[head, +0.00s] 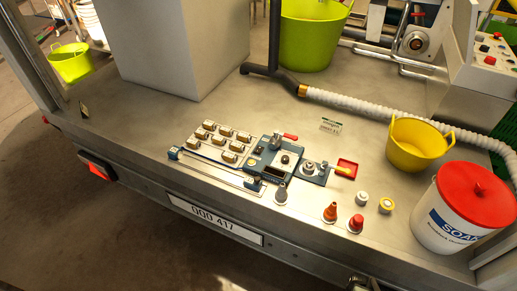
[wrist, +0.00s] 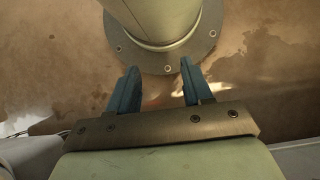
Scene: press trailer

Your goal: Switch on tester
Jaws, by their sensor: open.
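A blue-grey device (head: 264,168) sits on the trailer deck in the middle of the head view. It has a red lever (head: 290,137), a dark knob and a small dark window; I take it to be the tester, but no readable label confirms this. The lever lies to the right; I cannot tell whether the device is on. My gripper (wrist: 159,82) shows only in the wrist view, with its two blue fingers apart and nothing between them. The device does not show in that view, so its distance from my gripper cannot be told.
Left of the device is a plate with several tan blocks (head: 226,144). To the right are a red tray (head: 347,164), small caps, a yellow bucket (head: 418,150) and a red-lidded soap tub (head: 448,225). A white hose (head: 365,105) runs behind. The deck's front left is clear.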

